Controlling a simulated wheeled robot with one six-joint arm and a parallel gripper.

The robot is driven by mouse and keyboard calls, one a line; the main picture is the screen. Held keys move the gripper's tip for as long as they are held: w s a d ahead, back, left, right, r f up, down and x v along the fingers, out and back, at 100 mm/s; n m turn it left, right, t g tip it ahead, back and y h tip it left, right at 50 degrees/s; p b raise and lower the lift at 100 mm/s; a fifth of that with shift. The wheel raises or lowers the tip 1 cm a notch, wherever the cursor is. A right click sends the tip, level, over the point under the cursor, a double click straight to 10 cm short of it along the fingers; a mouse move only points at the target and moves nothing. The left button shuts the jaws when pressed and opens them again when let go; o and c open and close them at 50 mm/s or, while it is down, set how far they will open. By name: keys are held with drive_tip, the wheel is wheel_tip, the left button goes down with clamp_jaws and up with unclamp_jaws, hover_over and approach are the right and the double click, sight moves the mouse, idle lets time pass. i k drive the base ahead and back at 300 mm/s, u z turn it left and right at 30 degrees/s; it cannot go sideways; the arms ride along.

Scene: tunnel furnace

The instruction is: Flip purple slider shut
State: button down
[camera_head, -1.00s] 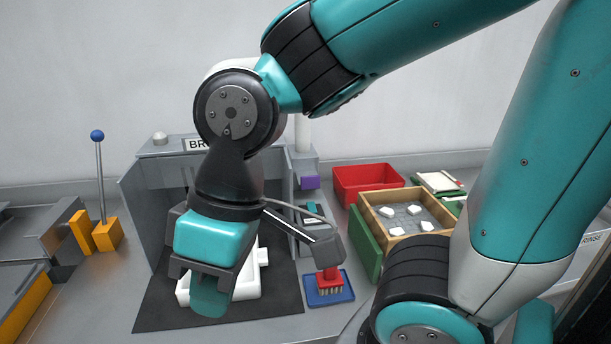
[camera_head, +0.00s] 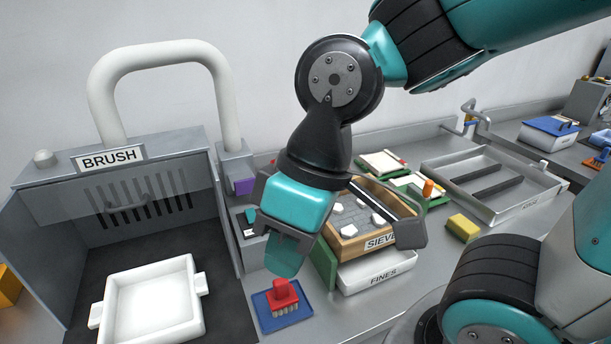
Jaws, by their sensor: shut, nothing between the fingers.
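The purple slider (camera_head: 244,187) is a small purple block on the front of the grey post at the right side of the brush booth, below the white pipe. My gripper (camera_head: 285,258) points down, to the right of and nearer than the slider, apart from it in the picture. It hangs above the red brush. Its fingers are shut and empty. I cannot tell from this view whether the slider is open or shut.
The brush booth (camera_head: 150,145) holds a white tray (camera_head: 150,305). A red brush (camera_head: 285,292) stands on a blue mat (camera_head: 268,322). The wooden sieve box (camera_head: 350,248) and white fines drawer (camera_head: 385,272) stand at right. A yellow sponge (camera_head: 462,227) and metal tray (camera_head: 510,210) lie farther right.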

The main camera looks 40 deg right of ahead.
sight(242, 182)
drive_tip(key=z, duration=0.15)
drive_tip(key=k, duration=0.7)
drive_tip(key=u, duration=0.85)
drive_tip(key=i, duration=0.45)
drive_tip(key=z, duration=0.05)
